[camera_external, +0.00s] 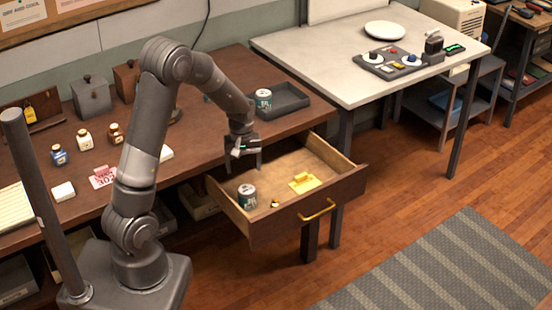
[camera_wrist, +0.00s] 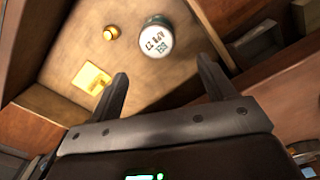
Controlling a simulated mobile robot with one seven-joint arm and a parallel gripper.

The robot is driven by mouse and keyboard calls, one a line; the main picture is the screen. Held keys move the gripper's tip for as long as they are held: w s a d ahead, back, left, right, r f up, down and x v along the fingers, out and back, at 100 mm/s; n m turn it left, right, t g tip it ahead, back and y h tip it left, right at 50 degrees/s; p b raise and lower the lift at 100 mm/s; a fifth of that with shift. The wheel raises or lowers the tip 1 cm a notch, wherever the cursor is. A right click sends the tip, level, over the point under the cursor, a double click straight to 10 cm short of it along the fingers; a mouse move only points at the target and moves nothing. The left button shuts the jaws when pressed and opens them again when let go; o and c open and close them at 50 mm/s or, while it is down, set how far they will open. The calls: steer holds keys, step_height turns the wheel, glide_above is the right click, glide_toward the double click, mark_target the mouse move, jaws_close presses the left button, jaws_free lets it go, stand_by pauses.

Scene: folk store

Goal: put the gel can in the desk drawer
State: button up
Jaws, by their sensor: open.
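A gel can (camera_external: 247,196), dark green with a pale label, stands upright inside the open desk drawer (camera_external: 330,212), near its left side. In the wrist view the can (camera_wrist: 157,38) shows its white top just beyond the fingertips. My gripper (camera_external: 243,166) is above the back left of the drawer, open and empty, apart from the can. In the wrist view my two fingers (camera_wrist: 163,78) are spread with nothing between them. A second, similar can (camera_external: 263,100) stands on the desk at the front of a dark tray.
The drawer also holds a yellow note pad (camera_external: 304,183) and a small brass piece (camera_external: 275,204). The dark tray (camera_external: 290,97) sits on the desk's right end. Bottles and boxes stand on the desk's left. A white table (camera_external: 350,75) stands at the right.

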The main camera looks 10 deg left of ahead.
steer(key=s+a+r+t, duration=0.1)
steer(key=s+a+r, duration=0.1)
steer(key=a+r, duration=0.7)
steer(key=s+a+r+m+t, duration=0.1)
steer(key=s+a+r+t, duration=0.1)
steer(key=s+a+r, duration=0.3)
steer(key=s+a+r+m+t, duration=0.2)
steer(key=s+a+r, duration=0.3)
steer(key=s+r, duration=0.4)
steer(key=s, duration=0.2)
steer(key=shift+s+a+r, duration=0.25)
steer(key=shift+s+a, duration=0.05)
